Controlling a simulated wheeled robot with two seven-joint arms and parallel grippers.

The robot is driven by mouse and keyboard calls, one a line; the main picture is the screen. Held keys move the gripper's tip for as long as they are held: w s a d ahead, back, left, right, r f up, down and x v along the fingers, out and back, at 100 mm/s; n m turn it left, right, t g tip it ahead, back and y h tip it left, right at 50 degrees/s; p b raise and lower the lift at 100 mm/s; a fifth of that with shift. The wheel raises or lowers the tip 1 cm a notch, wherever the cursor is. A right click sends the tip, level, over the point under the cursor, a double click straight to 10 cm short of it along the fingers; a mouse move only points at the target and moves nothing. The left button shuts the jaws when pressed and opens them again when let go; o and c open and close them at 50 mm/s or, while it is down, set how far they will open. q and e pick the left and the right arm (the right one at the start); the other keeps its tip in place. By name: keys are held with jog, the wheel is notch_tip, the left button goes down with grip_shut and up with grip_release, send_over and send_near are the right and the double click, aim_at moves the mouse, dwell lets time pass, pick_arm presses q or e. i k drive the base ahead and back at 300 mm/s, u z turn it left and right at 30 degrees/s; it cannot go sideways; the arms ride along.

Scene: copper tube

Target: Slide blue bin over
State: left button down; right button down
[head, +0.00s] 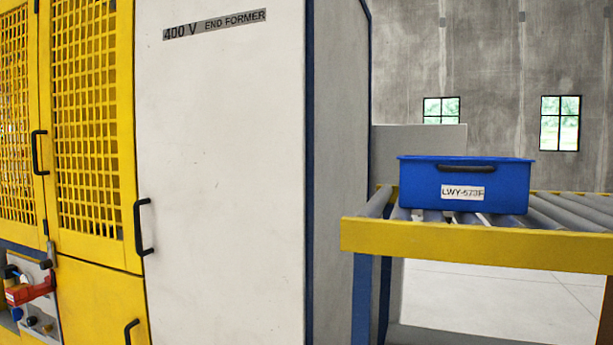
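A blue bin (423,190) stands upright on the grey rollers of a conveyor at the right of the head view. It has a dark handle (465,168) near the top of its front face and a white label below it reading roughly "LWY-573F". The bin's inside is hidden from this angle. The roller conveyor (480,240) has a yellow front rail and blue legs. Neither of my grippers shows in the head view.
A large white cabinet (225,150) marked "400 V END FORMER" stands left of the conveyor. Yellow mesh doors (92,110) with black handles and a red switch (30,290) are at the far left. Bare rollers (575,212) lie right of the bin.

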aim_at(485, 185)
jog(key=u, duration=0.2)
jog(key=i, duration=0.2)
jog(key=z, duration=0.9)
